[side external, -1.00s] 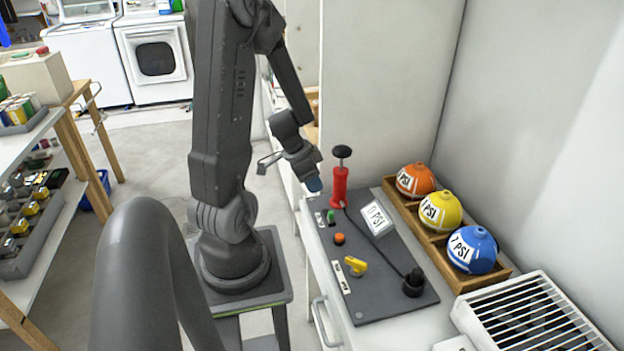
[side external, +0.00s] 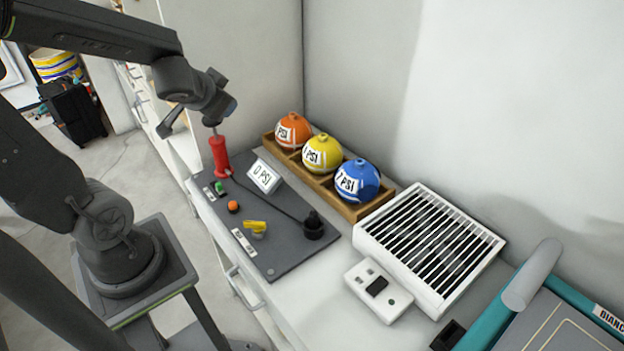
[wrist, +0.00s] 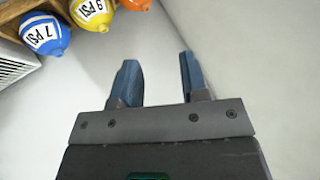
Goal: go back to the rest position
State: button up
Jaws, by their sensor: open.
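My gripper (side external: 229,106) is up over the far end of the bench in the side view, seen in front of the top of the red pump (side external: 219,155). The pump's black handle is hidden behind it there. In the wrist view my gripper (wrist: 159,75) has its two blue fingers wide apart, with only plain pale surface between them. I cannot tell from the side view how far the gripper is from the pump.
A dark panel (side external: 283,262) carries knobs and a 0 PSI display (side external: 265,175). An orange ball (side external: 293,131), a yellow ball (side external: 322,153) and a blue ball (side external: 357,181) sit in a wooden tray (side external: 364,209). A slatted white box (side external: 429,245) stands nearer. A wall rises behind.

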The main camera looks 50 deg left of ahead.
jog(key=s+d+r+m+g+h, duration=0.1)
jog(key=s+d+r+h, duration=0.1)
jog(key=d, duration=0.7)
jog(key=s+d+r+m+g+h, duration=0.1)
jog(key=s+d+h, duration=0.3)
jog(key=d, duration=0.5)
jog(key=shift+s+r+h, duration=0.4)
jog(key=shift+s+r, duration=0.35)
jog(key=shift+s, duration=0.25)
